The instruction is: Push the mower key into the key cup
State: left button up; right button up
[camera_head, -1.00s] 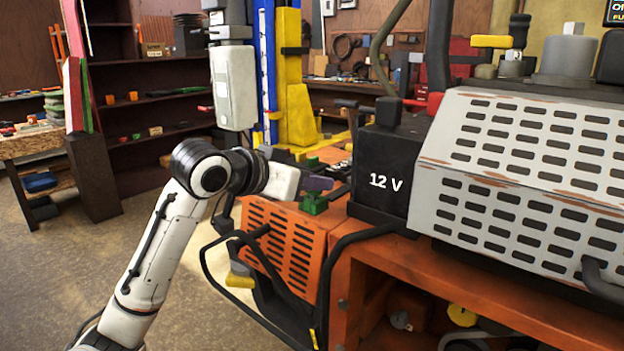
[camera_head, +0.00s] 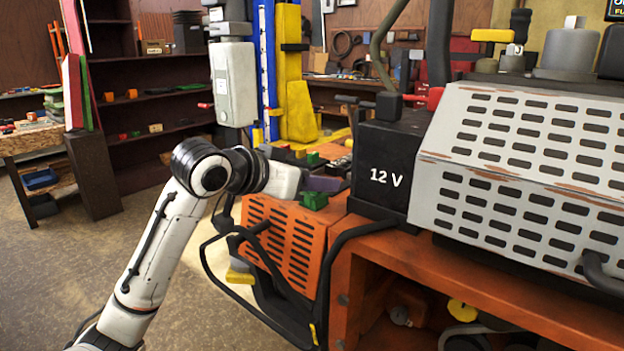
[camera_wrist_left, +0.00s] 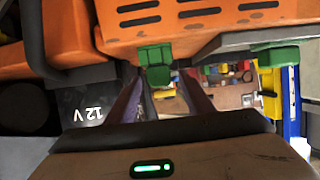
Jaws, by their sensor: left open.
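My left gripper (camera_head: 325,186) is at the orange slotted housing of the mower (camera_head: 283,245), close to a small green part (camera_head: 314,201) on its edge. In the left wrist view my left gripper (camera_wrist_left: 158,78) is open, with one finger on each side of a green part (camera_wrist_left: 155,56). I cannot tell whether the fingers touch it. A second green part (camera_wrist_left: 279,54) shows at the right there. I cannot make out for certain which part is the mower key or the key cup. My right gripper is not in view.
A black 12 V battery box (camera_head: 384,172) stands right of my left gripper, with a grey slotted cover (camera_head: 530,160) beyond it. Black bent tubes (camera_head: 325,285) stand out in front of the orange housing. The floor (camera_head: 60,270) at the left is clear.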

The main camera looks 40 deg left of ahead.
pick_arm(q)
jog(key=d+v, duration=0.1)
jog(key=v, duration=0.9)
jog(key=shift+s+a, duration=0.2)
jog(key=shift+a, duration=0.25)
